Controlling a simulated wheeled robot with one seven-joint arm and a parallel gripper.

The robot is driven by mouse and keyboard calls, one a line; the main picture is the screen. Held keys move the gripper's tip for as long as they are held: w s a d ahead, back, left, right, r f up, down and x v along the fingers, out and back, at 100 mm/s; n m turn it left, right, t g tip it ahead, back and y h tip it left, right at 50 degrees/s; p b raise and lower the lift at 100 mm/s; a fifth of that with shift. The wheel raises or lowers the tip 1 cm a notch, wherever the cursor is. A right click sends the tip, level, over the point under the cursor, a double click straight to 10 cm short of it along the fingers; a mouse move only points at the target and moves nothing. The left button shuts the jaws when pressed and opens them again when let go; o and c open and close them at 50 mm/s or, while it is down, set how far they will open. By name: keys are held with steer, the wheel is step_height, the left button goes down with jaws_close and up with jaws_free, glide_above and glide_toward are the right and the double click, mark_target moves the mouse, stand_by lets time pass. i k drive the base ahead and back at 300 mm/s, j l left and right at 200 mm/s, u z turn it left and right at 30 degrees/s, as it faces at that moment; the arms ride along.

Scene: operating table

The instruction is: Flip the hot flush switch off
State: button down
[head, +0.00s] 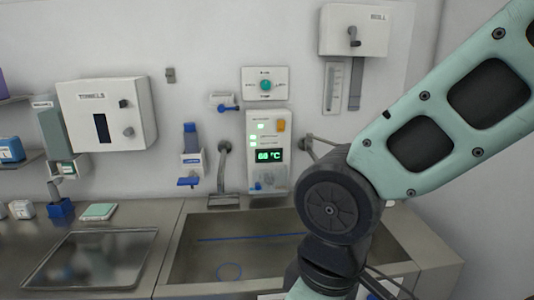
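A white control panel (266,178) hangs on the wall above the sink. It has a lit green display (269,156) reading about 60 °C, small green lights on its left side, and an orange switch (281,126) at the upper right. The labels are too small to read, so I cannot tell for certain which control is the hot flush switch or its position. A blue-grey knob or fitting sits low on the panel. My arm stands to the right of the panel and covers part of the sink. My gripper is outside the frame.
A steel sink (190,262) lies below the panel, with a tap (224,170) to the panel's left. A plate with a green button (266,85) is above. A towel dispenser (140,92), a blue-topped bottle (190,137) and a metal tray (62,284) are left. A wall box (340,20) is upper right.

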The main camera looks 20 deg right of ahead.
mark_target(280, 123)
steer(key=i+l, duration=0.15)
steer(key=l, duration=0.2)
steer(key=i+l, duration=0.1)
steer(key=l, duration=0.2)
steer(key=i+l, duration=0.15)
steer(key=l, duration=0.2)
steer(key=i+l, duration=0.1)
steer(key=l, duration=0.25)
